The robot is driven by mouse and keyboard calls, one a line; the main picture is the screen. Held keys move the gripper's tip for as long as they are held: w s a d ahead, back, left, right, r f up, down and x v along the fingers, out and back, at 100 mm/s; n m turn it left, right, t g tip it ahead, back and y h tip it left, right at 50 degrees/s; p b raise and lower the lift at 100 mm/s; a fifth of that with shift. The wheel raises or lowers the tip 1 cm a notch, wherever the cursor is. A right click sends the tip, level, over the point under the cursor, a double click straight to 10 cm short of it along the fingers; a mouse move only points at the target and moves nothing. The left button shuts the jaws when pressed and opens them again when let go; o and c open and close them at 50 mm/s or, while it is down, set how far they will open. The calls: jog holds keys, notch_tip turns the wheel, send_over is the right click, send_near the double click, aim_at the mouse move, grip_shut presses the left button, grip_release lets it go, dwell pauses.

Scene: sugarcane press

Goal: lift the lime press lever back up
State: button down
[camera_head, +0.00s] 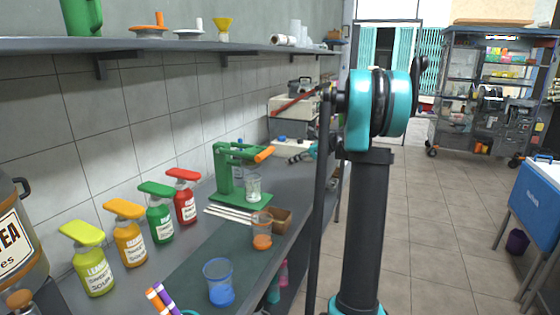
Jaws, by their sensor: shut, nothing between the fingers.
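The green lime press (224,174) stands on the counter left of the middle. Its lever ends in an orange grip (264,154) and lies low, near level, pointing right. A clear glass (253,188) stands on the press's base under the lever. My gripper (290,149) shows small behind and to the right of the press, at the counter's far part. It is shut and empty, apart from the lever in the picture. My arm's link partly hides the area around it.
Soap-style bottles (160,226) line the counter's left side. An orange-tinted cup (262,232), a blue cup (220,284) and a brown box (281,220) stand in front of the press. A shelf (150,45) runs above. A machine with a red bar (296,104) stands behind.

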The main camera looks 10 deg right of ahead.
jog(key=x, duration=0.9)
jog(key=shift+w+a+r, duration=0.1)
jog(key=shift+a+r, duration=0.15)
jog(key=shift+r, duration=0.65)
jog(key=shift+w+a+r, duration=0.15)
jog(key=shift+a+r, duration=0.05)
jog(key=shift+r, duration=0.7)
